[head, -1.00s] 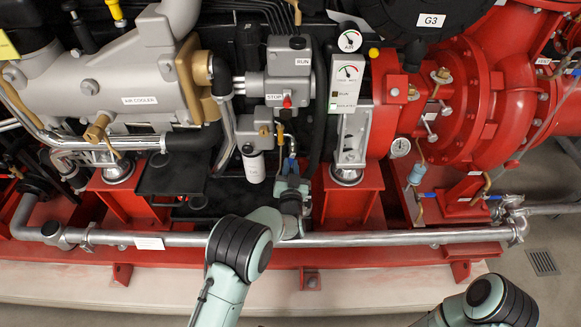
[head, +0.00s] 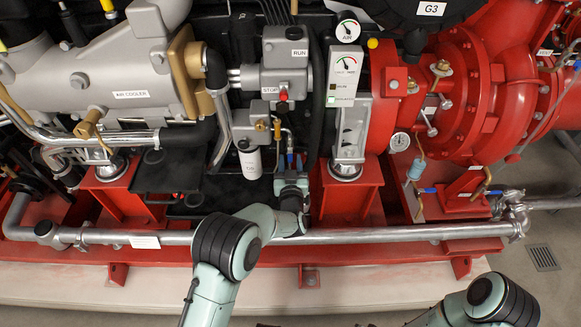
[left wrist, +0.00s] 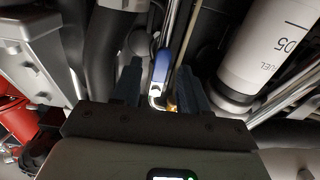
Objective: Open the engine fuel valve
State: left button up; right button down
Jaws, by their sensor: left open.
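The engine fuel valve has a small blue lever handle (head: 290,160) below a brass fitting, in the middle of the engine's front. In the left wrist view the blue handle (left wrist: 161,66) stands between the two dark fingers, with a bright metal bend and some brass at its lower end. My left gripper (head: 291,176) is just below the handle in the head view and points at it. In the left wrist view its fingers (left wrist: 158,84) are open on either side of the handle; contact cannot be made out. My right gripper is outside the frames.
A white fuel filter (head: 251,163) hangs close left of the valve; it shows large in the left wrist view (left wrist: 270,55). Dark hoses and thin pipes crowd around. A gauge panel (head: 347,75) is at the right. A long grey pipe (head: 390,233) runs along the red base frame.

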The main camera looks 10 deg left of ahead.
pick_arm(q)
jog(key=s+d+p, duration=0.2)
jog(key=s, duration=1.1)
jog(key=shift+d, duration=0.35)
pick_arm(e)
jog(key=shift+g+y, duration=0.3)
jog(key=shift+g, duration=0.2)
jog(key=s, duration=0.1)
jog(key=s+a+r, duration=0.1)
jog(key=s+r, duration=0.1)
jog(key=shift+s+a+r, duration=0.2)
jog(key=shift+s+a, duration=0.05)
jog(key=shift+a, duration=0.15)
